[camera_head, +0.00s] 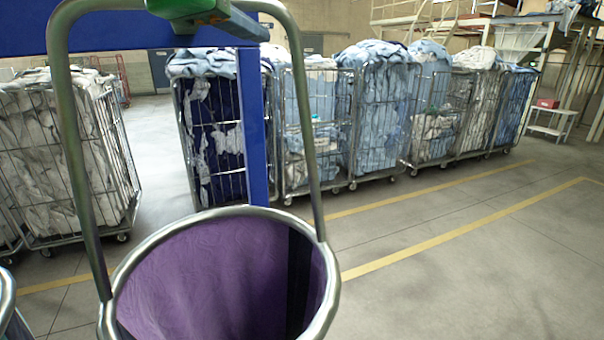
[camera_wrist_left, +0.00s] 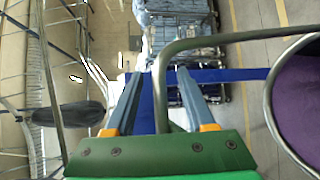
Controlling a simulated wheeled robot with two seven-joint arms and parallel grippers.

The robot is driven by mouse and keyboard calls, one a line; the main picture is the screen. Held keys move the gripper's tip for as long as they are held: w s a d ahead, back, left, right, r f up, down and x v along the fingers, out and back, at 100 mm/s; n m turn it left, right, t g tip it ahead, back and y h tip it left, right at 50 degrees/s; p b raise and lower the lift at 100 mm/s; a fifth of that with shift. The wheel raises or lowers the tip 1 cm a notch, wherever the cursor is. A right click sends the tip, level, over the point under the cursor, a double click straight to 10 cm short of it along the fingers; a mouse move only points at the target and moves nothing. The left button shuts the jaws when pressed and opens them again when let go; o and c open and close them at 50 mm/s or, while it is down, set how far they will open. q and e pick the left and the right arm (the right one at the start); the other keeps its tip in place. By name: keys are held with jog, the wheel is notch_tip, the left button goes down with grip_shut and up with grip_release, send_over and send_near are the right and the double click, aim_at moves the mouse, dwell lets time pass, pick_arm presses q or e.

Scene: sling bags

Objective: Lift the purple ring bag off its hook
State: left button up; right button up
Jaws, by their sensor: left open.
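The purple ring bag (camera_head: 220,270) hangs at the lower left of the head view, its round metal rim facing up. Its tall metal handle (camera_head: 305,130) rises past the blue crossbeam (camera_head: 130,30). In the left wrist view the purple cloth (camera_wrist_left: 300,110) is at the right edge. My left gripper (camera_wrist_left: 158,72) is open, its two fingers on either side of the handle bar (camera_wrist_left: 160,95) as seen there. I cannot tell whether they touch it. A green piece (camera_head: 200,10) at the head view's top edge matches my gripper's colour. I cannot make out the hook. My right gripper is out of view.
The blue post (camera_head: 256,120) stands behind the handle. Part of another metal ring (camera_head: 8,300) shows at the lower left. Wire cages of laundry (camera_head: 380,120) stand along the back, with another cage (camera_head: 70,160) at the left. The floor at right is clear.

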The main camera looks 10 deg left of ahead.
pick_arm(q)
jog(key=shift+s+a, duration=0.1)
jog(key=c, duration=0.3)
jog(key=shift+s+d+r, duration=0.15)
jog(key=shift+s+d, duration=0.1)
grip_shut()
jog(key=shift+d, duration=0.15)
dwell(0.5)
